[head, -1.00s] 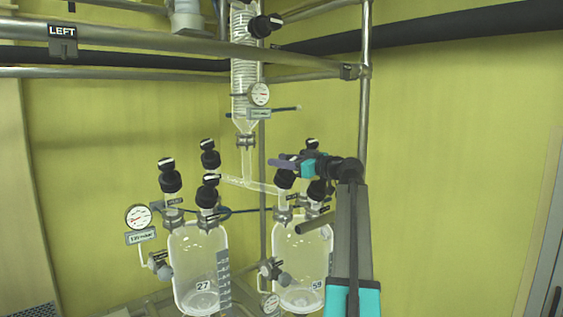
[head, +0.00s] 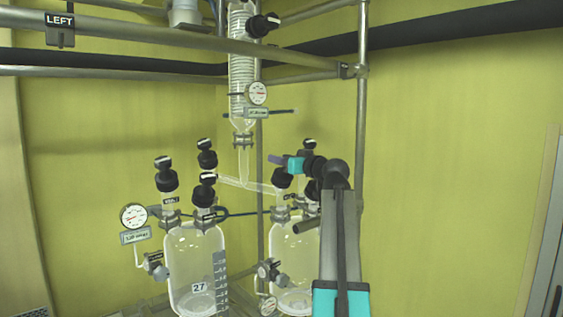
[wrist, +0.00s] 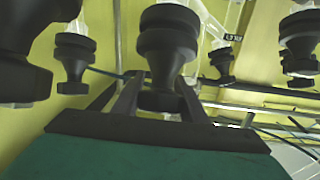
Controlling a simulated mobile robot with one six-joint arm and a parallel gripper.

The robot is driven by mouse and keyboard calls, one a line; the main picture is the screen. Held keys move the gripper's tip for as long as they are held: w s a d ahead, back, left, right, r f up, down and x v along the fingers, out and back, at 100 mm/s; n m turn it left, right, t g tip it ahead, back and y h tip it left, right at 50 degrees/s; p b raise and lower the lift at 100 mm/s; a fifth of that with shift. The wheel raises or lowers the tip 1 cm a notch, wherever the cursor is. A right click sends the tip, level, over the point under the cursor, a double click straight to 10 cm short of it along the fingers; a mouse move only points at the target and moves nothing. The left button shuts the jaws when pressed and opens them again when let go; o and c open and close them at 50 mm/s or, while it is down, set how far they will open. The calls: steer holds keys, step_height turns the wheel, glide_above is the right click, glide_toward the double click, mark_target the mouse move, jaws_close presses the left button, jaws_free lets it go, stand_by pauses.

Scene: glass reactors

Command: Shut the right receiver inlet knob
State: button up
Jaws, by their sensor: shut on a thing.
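The right receiver (head: 286,272) is a clear glass vessel, partly hidden behind my arm. Several black knobs stand over it: one at the front left (head: 282,178) beside the glass branch tube, one behind (head: 309,146), and one largely hidden by my arm. My gripper (wrist: 163,84) shows in the wrist view, its two dark fingers either side of a black knob (wrist: 167,42), shut on it. In the head view the teal and purple end of my arm is just above the front-left knob, with the fingers not clear there. Which knob is held cannot be told for certain.
The left receiver (head: 195,255), marked 27, stands left with several black knobs above it. A coiled glass condenser (head: 241,65) hangs above the branch tube (head: 247,184). A metal post (head: 362,120) rises close behind my arm. Other black knobs (wrist: 74,60) crowd the wrist view.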

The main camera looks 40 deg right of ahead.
steer(key=o, duration=1.1)
steer(key=shift+c, duration=0.2)
steer(key=shift+s, duration=0.1)
steer(key=s+a+b, duration=0.2)
steer(key=s+b, duration=0.1)
steer(key=s, duration=1)
steer(key=shift+s, duration=0.3)
steer(key=shift+a, duration=0.1)
